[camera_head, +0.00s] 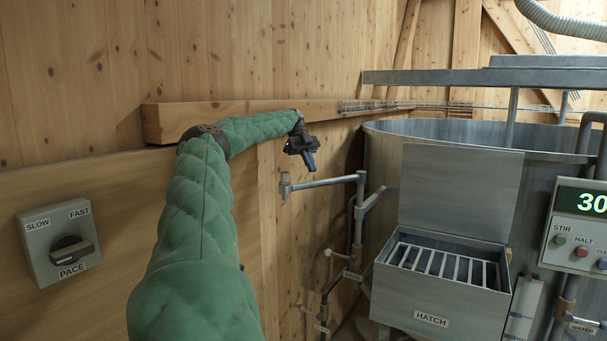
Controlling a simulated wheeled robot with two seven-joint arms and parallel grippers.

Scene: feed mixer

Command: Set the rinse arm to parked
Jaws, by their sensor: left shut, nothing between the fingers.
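The rinse arm (325,182) is a thin grey metal pipe on an upright post beside the big tank. It reaches out to the left from the post, clear of the tank, with a short nozzle at its left end. My left arm, in a green quilted sleeve, comes up from the bottom left. My left gripper (309,160) is dark, shut and empty. In the picture it is just above the nozzle end of the rinse arm, with a small gap between them. I cannot tell how far apart they are in depth. My right gripper is not in view.
The steel tank (380,160) stands at the right, with an open-lidded box marked HATCH (431,320) in front. A control panel (580,228) showing 30 is at the far right. A PACE switch box (60,243) is on the left wall. A wooden beam (165,122) runs behind my arm.

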